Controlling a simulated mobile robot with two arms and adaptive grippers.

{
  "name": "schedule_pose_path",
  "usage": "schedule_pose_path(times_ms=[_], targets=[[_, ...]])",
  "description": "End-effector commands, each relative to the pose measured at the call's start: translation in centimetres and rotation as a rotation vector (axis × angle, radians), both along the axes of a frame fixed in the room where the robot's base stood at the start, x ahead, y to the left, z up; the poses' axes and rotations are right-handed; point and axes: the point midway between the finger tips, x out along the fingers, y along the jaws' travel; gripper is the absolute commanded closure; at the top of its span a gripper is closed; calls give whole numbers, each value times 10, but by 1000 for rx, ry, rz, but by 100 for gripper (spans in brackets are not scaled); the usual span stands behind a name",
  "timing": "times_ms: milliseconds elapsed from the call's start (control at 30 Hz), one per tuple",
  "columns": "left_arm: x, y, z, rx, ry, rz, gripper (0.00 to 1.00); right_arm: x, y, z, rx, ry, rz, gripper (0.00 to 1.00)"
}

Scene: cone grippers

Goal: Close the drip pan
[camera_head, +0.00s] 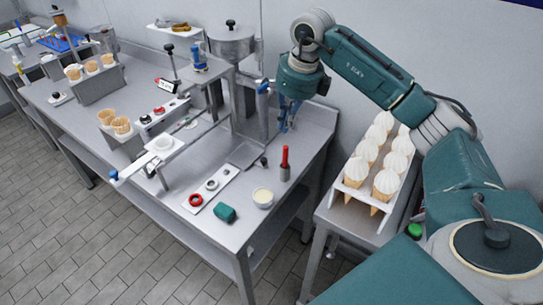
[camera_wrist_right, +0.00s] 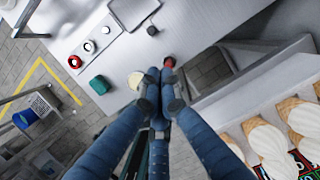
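The drip pan appears to be the flat grey tray (camera_head: 244,154) at the foot of the dispensing machine (camera_head: 232,45), sticking out over the table with a dark knob (camera_head: 264,161) at its front. In the right wrist view the pan (camera_wrist_right: 134,10) is at the top, with its knob (camera_wrist_right: 151,30) beyond my fingertips. My right gripper (camera_head: 286,125) hangs above the table, behind and right of the pan in the head view. Its blue fingers (camera_wrist_right: 160,76) are together with nothing visible between them, apart from the knob. My left gripper is out of view.
A red-handled tool in a metal cup (camera_head: 285,165) stands right of the pan, close to my fingertips in the wrist view. A cream bowl (camera_head: 263,198), green block (camera_head: 225,213) and red ring (camera_head: 195,200) sit near the front edge. A cone rack (camera_head: 352,203) stands right.

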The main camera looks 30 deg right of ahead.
Motion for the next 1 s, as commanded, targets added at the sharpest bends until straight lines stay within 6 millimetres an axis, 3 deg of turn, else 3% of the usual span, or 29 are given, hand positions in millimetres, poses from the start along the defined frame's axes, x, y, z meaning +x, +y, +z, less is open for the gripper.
schedule_pose_path(times_ms=[100,200,267,500,567,800,1000], targets=[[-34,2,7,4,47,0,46,5,2,-25,2,7,1,100],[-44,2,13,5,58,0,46,10,5,-47,3,6,3,100],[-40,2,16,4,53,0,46,13,5,-59,3,6,3,100],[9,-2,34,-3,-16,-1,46,25,9,-110,5,4,3,100],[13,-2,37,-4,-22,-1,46,28,9,-122,5,4,2,100],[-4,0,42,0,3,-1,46,37,11,-155,4,1,3,100],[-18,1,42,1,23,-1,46,39,11,-164,4,-1,4,100]])
